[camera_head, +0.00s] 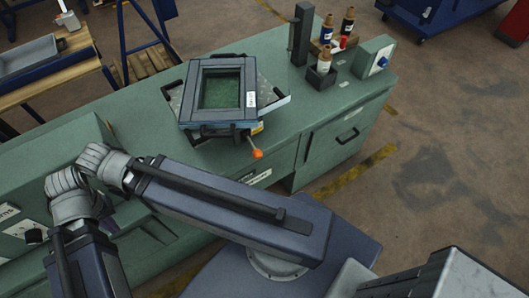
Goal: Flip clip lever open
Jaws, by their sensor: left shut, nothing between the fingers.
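A dark square frame fixture (248,90) with a green panel in its middle lies on the green workbench (310,105). A lever with an orange knob (257,154) sticks out at its front edge, pointing down towards the bench's front side. Which part is the clip is too small to tell. My left arm (220,205) crosses the lower left, bends at its grey joint near the bench and runs out at the bottom edge. I see no fingertips of either gripper. No gripper is seen touching the fixture.
A dark post (301,34), several bottles in a holder and a control box (373,55) stand at the bench's back right. A grey tray (30,57) sits on a side table at upper left.

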